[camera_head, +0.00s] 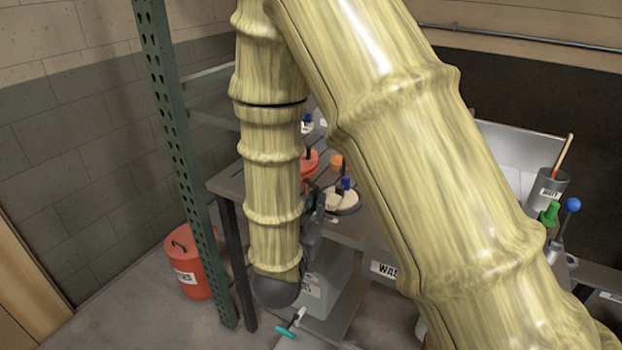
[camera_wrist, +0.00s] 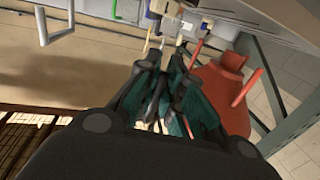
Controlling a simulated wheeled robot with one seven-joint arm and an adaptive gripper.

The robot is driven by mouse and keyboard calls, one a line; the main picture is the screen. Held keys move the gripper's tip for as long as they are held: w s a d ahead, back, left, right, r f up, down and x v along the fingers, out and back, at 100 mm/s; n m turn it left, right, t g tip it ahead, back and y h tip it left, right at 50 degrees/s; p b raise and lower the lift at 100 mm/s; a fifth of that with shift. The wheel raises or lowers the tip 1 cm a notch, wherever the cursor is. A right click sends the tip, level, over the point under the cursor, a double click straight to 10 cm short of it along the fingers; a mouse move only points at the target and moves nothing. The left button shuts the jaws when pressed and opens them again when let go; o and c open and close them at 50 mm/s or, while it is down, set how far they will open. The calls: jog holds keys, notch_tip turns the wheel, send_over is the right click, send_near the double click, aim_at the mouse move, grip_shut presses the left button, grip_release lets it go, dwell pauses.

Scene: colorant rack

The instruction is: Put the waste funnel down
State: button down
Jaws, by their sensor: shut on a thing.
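My gripper (camera_wrist: 165,65) shows from behind in the wrist view, its dark fingers with teal pads closed together around something mostly hidden between them. A red, funnel-shaped thing, which looks like the waste funnel (camera_wrist: 218,88), shows just right of the fingers, with a narrow neck and a wider body. The grip itself is hidden. In the head view my arm covers most of the middle, and the dark gripper (camera_head: 312,222) shows only partly beside it, near the table's edge. Some red (camera_head: 308,163) shows above it, too covered to identify.
A dark table (camera_head: 226,183) stands behind my arm, holding a round dish (camera_head: 345,202) and small bottles. A pale waste bin (camera_head: 330,285) stands below. A red bin (camera_head: 187,265) stands on the floor beside a green perforated post (camera_head: 180,150). A grey cup (camera_head: 548,190) stands at right.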

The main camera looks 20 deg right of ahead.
jog(key=w+d, duration=0.1)
jog(key=w, duration=0.3)
jog(key=w+d+p, duration=0.1)
jog(key=w+d, duration=0.1)
jog(key=w, duration=0.3)
jog(key=w+d+f+p, duration=0.1)
jog(key=w, duration=0.4)
jog(key=shift+d+f, duration=0.1)
jog(key=shift+d, duration=0.25)
jog(key=shift+w+f+p, duration=0.1)
jog(key=shift+f+p, duration=0.4)
jog(key=shift+f, duration=1.45)
jog(key=c, duration=1.5)
grip_release()
jog(key=shift+c, duration=0.2)
jog(key=b+v, duration=0.2)
jog(key=v, duration=1)
